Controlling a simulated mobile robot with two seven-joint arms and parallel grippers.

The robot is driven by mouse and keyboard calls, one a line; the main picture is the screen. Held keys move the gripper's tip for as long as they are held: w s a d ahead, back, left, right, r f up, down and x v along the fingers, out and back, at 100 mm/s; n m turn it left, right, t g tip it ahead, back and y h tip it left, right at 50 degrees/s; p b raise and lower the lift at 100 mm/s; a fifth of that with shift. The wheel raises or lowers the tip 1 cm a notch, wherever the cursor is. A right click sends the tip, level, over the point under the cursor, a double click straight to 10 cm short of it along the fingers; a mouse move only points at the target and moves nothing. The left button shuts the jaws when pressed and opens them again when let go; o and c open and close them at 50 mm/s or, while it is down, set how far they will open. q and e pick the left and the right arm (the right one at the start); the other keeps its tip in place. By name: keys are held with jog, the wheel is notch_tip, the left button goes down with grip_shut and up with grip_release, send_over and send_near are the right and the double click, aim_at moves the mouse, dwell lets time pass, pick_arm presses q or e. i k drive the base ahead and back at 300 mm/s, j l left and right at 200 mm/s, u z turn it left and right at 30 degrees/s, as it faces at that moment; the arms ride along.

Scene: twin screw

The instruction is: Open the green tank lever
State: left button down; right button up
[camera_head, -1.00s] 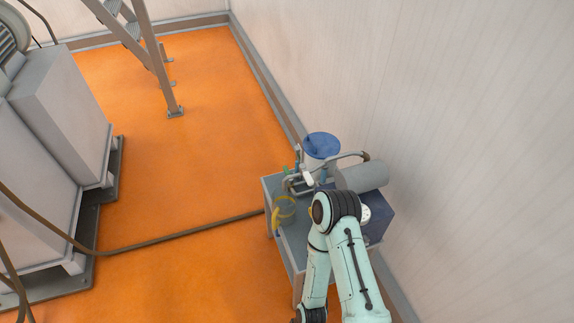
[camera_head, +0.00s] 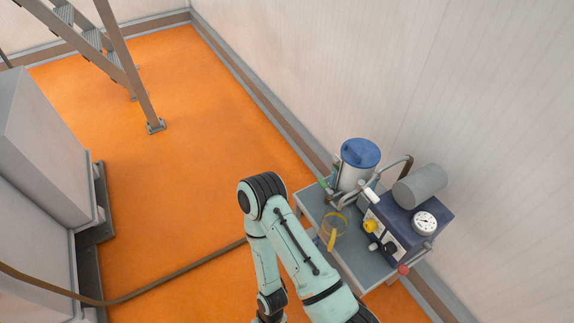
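A pump unit stands on a small grey table (camera_head: 362,262) against the right wall. It has a white tank with a blue lid (camera_head: 360,153), a grey cylinder (camera_head: 420,185) and a dark blue box (camera_head: 408,232) with a round gauge (camera_head: 425,223). A small green part, perhaps the green lever (camera_head: 324,185), shows at the left of the tank; its setting is too small to tell. One mint-green arm of mine is in view, bent at a joint left of the table. Neither gripper shows.
A yellow-handled clear ring or cup (camera_head: 333,228) is at the table's left side. A dark hose (camera_head: 160,291) runs across the orange floor to behind my arm. Grey cabinets (camera_head: 40,150) stand left, a ladder (camera_head: 125,70) at the back.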

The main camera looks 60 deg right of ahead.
aim_at(330, 193)
jog(key=i+z, duration=0.5)
jog(key=i, duration=0.15)
jog(key=i+j+z, duration=0.3)
jog(key=i+z, duration=0.15)
jog(key=i, duration=0.2)
jog(key=i+z, duration=0.2)
jog(key=z, duration=0.2)
jog(key=i+z, duration=0.35)
jog(key=i+j+z, duration=0.1)
jog(key=z, duration=0.3)
jog(key=i+j+z, duration=0.15)
jog(key=z, duration=0.2)
jog(key=i+z, duration=0.15)
jog(key=z, duration=0.25)
jog(key=i+j+z, duration=0.1)
jog(key=z, duration=0.3)
jog(key=i+j+z, duration=0.1)
jog(key=z, duration=0.35)
jog(key=i+j+z, duration=0.1)
jog(key=z, duration=0.3)
jog(key=i+j+z, duration=0.15)
jog(key=z, duration=0.25)
jog(key=i+j+z, duration=0.1)
jog(key=z, duration=0.25)
jog(key=i+j+z, duration=0.1)
jog(key=j+z, duration=0.5)
jog(key=z, duration=0.15)
